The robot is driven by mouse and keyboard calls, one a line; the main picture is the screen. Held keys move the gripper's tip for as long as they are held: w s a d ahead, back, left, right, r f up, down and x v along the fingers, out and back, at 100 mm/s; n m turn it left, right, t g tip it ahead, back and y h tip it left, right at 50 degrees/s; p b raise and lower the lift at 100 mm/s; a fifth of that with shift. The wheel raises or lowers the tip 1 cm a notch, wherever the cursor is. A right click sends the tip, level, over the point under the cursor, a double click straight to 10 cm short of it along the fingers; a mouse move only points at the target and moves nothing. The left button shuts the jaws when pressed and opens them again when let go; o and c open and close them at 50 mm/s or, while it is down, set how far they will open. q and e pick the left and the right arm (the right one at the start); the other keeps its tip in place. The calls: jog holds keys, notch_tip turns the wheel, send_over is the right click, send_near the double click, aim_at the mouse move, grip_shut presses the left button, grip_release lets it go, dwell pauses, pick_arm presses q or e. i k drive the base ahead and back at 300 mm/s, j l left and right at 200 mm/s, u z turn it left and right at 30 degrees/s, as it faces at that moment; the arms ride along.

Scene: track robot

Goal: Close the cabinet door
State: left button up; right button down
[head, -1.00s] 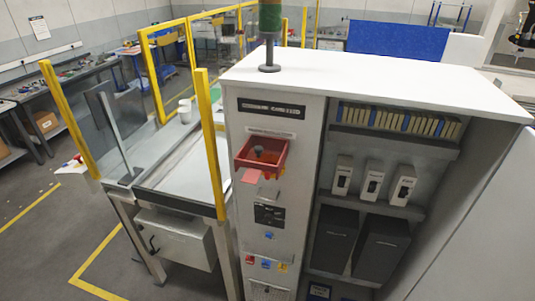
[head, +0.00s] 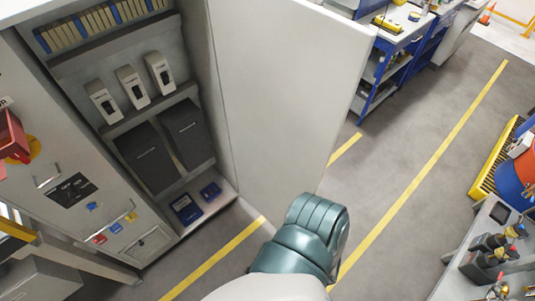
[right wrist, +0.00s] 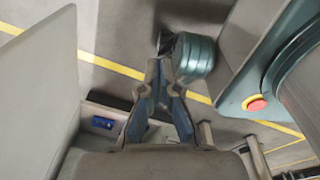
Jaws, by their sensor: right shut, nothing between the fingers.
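The grey-white cabinet (head: 95,215) stands at the left in the head view, its inside exposed. Its door (head: 285,90) is wide open, a large pale panel reaching from the right side of the cabinet into the aisle. A pale panel (right wrist: 35,90), apparently this door, fills the left of the right wrist view. My right gripper (right wrist: 156,65) is shut and empty, with its fingertips together to the right of that panel and apart from it. In the head view only my right arm shows, in front of the door's lower edge. My left gripper is not in view.
Cabinet shelves hold white devices (head: 133,87) and dark bins (head: 148,157). Blue boxes (head: 187,208) lie at the bottom. A blue workbench (head: 385,65) stands behind the door. Another table (head: 490,250) is at the lower right. The grey floor between is free.

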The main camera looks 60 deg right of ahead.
aim_at(291, 71)
jog(key=k+l, duration=0.2)
jog(key=l, duration=0.2)
jog(key=k+l, duration=0.15)
jog(key=l, duration=0.2)
jog(key=k+l, duration=0.2)
jog(key=l, duration=0.2)
jog(key=k+l, duration=0.2)
jog(key=l, duration=0.15)
jog(key=k+l, duration=0.2)
jog(key=l, duration=0.2)
